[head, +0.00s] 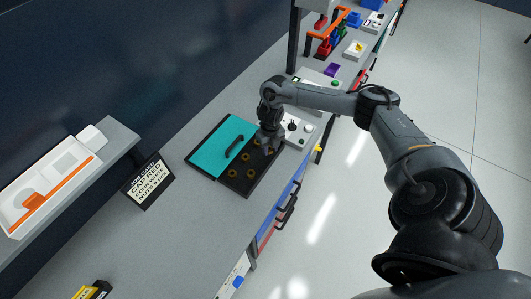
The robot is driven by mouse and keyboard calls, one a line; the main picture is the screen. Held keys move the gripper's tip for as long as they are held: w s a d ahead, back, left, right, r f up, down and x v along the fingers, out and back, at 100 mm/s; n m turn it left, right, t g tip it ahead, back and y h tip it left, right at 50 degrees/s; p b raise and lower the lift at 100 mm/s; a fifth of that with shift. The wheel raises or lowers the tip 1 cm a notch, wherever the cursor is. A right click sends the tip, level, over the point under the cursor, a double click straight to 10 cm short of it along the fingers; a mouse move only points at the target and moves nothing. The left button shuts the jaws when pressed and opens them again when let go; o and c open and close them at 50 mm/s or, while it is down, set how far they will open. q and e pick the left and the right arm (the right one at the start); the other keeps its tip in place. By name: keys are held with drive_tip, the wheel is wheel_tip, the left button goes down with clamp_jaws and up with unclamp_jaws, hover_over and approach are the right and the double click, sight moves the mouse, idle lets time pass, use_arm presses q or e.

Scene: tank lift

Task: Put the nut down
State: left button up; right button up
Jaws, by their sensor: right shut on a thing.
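My right gripper (268,147) points down over the far right part of a black tray (264,174). It is shut on a nut, which is too small and too covered by the fingers to make out. Several brass-coloured nuts (250,174) sit in the tray, beside and in front of the gripper. I cannot tell whether the held nut touches the tray. My left gripper is out of view.
A teal panel (215,147) with a black handle adjoins the tray's left side. A white box with knobs (303,128) stands close to the right of the gripper. A black sign (148,182) stands at left.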

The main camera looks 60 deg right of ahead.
sight(266, 158)
drive_tip(key=shift+w+a+f, duration=0.1)
drive_tip(key=shift+w+f, duration=0.15)
drive_tip(key=shift+w, duration=0.2)
drive_tip(key=shift+w+a+f, duration=0.1)
drive_tip(key=shift+w+f, duration=0.15)
drive_tip(key=shift+w, duration=0.2)
drive_tip(key=shift+f, duration=1.95)
drive_tip(key=shift+d+f, duration=0.1)
drive_tip(key=shift+f, duration=0.2)
drive_tip(key=o, duration=1)
drive_tip(key=shift+o, duration=0.2)
drive_tip(key=shift+r, duration=0.1)
